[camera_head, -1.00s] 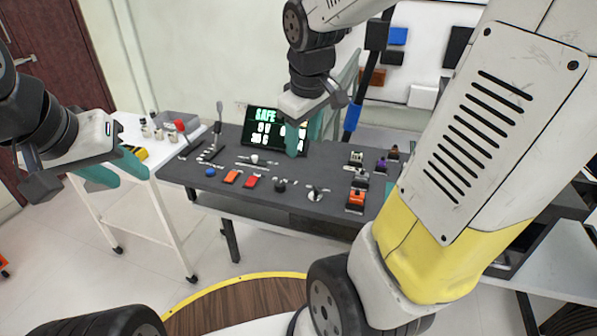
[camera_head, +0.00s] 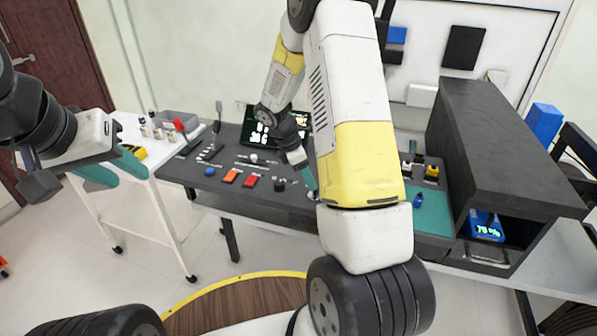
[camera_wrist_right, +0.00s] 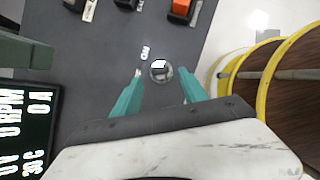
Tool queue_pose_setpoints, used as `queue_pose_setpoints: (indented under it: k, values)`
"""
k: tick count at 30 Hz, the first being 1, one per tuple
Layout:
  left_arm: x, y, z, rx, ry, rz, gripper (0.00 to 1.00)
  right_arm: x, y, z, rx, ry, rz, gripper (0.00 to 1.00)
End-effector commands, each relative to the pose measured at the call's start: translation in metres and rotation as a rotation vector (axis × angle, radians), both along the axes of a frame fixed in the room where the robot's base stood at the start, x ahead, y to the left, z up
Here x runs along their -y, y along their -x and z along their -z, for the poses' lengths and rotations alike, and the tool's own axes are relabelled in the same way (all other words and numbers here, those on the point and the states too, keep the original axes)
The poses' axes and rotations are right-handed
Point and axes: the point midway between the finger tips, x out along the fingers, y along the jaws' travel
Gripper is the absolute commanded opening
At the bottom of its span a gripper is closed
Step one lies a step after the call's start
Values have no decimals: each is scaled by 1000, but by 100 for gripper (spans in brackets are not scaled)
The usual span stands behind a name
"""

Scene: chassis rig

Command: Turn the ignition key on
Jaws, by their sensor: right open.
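The ignition key (camera_wrist_right: 160,70) is a small round silver piece with a bright raised middle, set on the dark console (camera_head: 232,190). In the right wrist view it lies between the two teal fingertips of my right gripper (camera_wrist_right: 161,82), with a gap on each side. That gripper is open and points down at it. In the head view, my right arm partly covers this spot, and the right gripper (camera_head: 309,181) is at the console's front part. My left gripper (camera_head: 122,175) is open and empty, held out at the left in front of the white cart.
A display (camera_head: 262,140) stands at the console's back, partly hidden by my right arm. A red button (camera_head: 251,182), an orange one (camera_head: 231,176) and a black knob (camera_head: 279,185) sit left of the key. A lever (camera_head: 217,118) stands at the left. A dark shelf (camera_head: 505,140) is at right.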

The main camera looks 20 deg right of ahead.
Motion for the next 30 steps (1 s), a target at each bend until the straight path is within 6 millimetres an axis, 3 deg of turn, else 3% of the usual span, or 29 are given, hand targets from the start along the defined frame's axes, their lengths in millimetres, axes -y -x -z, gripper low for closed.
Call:
queue_pose_setpoints:
  k: [7,19,27,30]
  values:
    - [0,0,0,0,0,0,36,14,2,34,-1,-1,2,51]
    - [0,0,0,0,0,0,36,17,2,42,1,-1,2,51]
    - [0,0,0,0,0,0,36,17,2,41,1,-1,2,0]
    - [0,0,0,0,0,0,36,17,2,41,1,-1,3,0]
